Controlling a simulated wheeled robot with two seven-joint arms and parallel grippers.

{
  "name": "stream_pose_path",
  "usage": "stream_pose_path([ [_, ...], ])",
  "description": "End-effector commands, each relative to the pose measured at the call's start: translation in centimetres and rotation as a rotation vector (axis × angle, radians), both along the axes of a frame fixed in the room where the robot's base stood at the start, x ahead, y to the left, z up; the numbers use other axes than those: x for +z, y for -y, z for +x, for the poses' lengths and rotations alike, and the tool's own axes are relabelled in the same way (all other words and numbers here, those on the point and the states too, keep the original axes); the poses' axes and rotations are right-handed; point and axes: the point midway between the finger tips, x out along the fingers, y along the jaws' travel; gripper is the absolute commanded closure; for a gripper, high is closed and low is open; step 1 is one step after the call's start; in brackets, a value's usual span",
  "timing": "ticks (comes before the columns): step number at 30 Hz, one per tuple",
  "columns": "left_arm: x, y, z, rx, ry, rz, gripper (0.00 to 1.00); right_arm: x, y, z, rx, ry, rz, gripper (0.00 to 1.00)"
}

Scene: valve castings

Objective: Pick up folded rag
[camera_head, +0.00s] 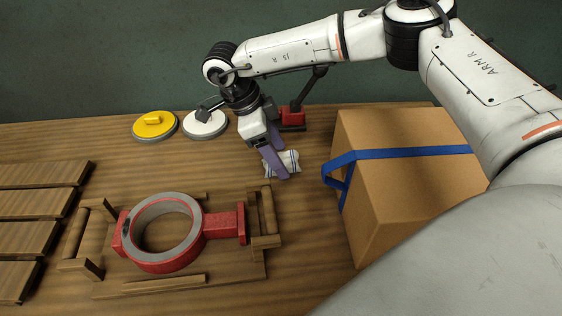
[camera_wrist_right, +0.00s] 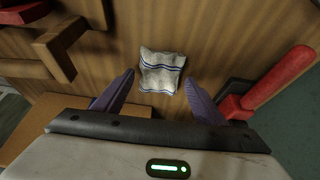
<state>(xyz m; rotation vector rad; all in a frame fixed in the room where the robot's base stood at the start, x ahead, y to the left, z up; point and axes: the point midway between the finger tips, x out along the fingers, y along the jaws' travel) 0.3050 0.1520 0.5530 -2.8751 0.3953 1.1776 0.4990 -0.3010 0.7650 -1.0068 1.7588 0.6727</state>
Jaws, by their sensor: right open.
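The folded rag (camera_head: 289,160) is white with blue stripes and lies flat on the wooden table. My right gripper (camera_head: 279,172) is above it, with its purple fingers pointing down and partly covering the rag in the head view. In the right wrist view the rag (camera_wrist_right: 161,72) lies ahead of and between the two open fingers (camera_wrist_right: 162,88), with nothing held. I cannot tell the exact height of the fingertips over the rag. My left gripper does not show in either view.
A cardboard box (camera_head: 400,190) with a blue strap stands close on the right. A red valve casting (camera_head: 165,257) sits in a wooden cradle at front left. Yellow (camera_head: 154,126) and white (camera_head: 205,124) discs lie at the back.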

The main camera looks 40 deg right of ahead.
Motion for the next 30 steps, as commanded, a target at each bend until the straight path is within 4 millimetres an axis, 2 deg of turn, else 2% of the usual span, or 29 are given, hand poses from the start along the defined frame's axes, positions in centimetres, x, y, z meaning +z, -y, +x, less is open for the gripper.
stream_pose_path([
  [2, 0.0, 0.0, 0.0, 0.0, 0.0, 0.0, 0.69, 0.0, 0.0, 0.0, 0.0, 0.0, 0.0, 0.39],
  [9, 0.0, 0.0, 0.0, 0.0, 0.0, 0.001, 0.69, 0.0, 0.0, 0.0, 0.0, 0.0, 0.0, 0.79],
  [16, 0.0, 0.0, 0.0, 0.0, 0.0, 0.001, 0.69, 0.1, 0.0, 0.0, 0.0, 0.0, 0.0, 0.8],
  [19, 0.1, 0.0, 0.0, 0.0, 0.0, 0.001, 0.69, 0.8, 0.0, 0.1, -0.001, 0.002, 0.001, 0.8],
  [30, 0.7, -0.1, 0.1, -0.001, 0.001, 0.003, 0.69, 7.8, 0.0, 0.1, 0.001, 0.003, 0.001, 0.8],
])
